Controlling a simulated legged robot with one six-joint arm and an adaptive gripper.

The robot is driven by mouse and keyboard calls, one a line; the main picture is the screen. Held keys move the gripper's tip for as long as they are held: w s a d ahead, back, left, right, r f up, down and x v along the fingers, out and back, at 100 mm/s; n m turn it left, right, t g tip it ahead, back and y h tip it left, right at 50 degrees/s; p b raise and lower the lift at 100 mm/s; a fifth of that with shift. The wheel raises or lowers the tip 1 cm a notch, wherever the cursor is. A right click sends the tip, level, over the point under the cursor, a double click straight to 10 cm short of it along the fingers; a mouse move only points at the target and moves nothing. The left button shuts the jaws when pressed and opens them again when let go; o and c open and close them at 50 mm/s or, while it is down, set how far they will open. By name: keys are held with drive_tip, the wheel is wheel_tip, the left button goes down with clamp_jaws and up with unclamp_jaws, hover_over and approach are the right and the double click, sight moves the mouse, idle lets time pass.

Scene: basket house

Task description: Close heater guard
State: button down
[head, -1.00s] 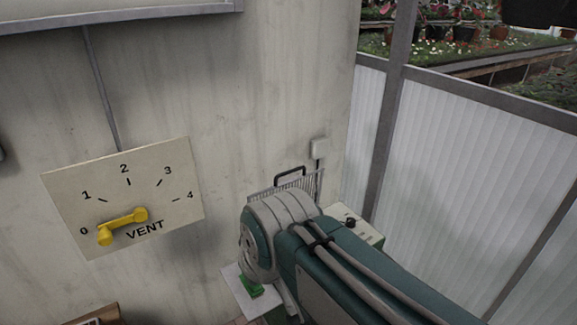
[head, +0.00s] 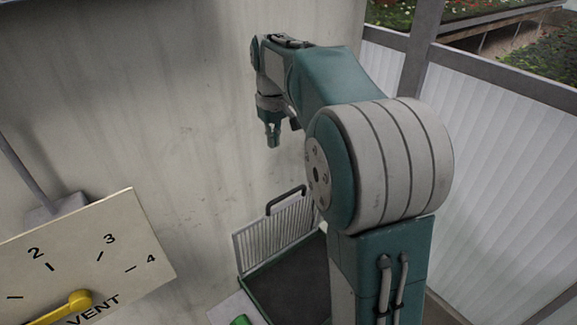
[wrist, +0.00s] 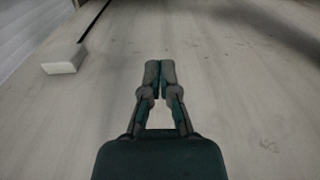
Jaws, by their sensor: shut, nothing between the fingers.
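The heater guard (head: 262,236), a pale wire grille with a black handle (head: 286,199), stands raised at the back of the heater by the wall. The heater (head: 290,293) is a green-edged box with a dark top, partly hidden behind my arm. My gripper (head: 273,138) points down in front of the wall, above the guard's handle in the picture and apart from it. The guard does not show in the wrist view.
A vent dial (head: 90,265) with a yellow lever (head: 78,300) is at the lower left. A pale surface with a green object (head: 240,320) lies beside the heater. A white wall box (wrist: 63,60) shows in the wrist view. Ribbed panels (head: 500,170) stand at right.

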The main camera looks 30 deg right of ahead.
drive_tip(key=s+f, duration=0.3)
drive_tip(key=f, duration=0.8)
drive_tip(key=shift+s, duration=0.15)
